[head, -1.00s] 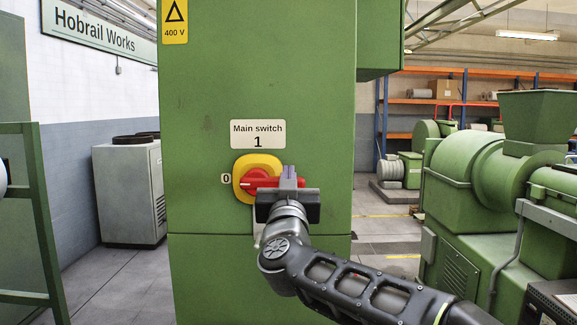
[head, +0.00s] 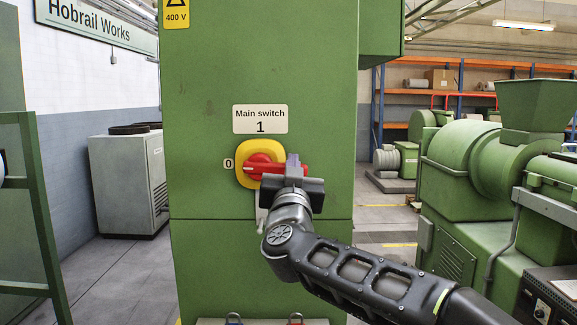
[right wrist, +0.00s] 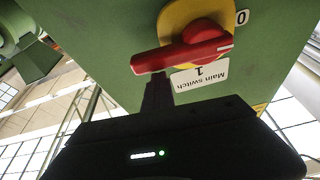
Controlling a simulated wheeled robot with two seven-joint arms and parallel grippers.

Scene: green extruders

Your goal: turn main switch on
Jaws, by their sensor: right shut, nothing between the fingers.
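The main switch is a red rotary handle (head: 259,167) on a yellow plate (head: 244,155), fixed to a green cabinet. Its handle lies about level, with the white mark at its left end facing the 0. The label plate (head: 260,119) above reads "Main switch" with a 1 below. My right gripper (head: 292,163) is shut and empty, overlapping the right end of the handle. In the right wrist view, upside down, its fingers (right wrist: 157,91) sit on the label side of the handle (right wrist: 178,53), near its free end; I cannot tell whether they touch. My left gripper is out of view.
The green cabinet (head: 215,80) fills the middle. Green machines (head: 490,160) stand at the right, with orange shelving (head: 455,90) behind. A grey unit (head: 120,185) and a green frame (head: 38,190) are at the left. Grey floor shows on both sides.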

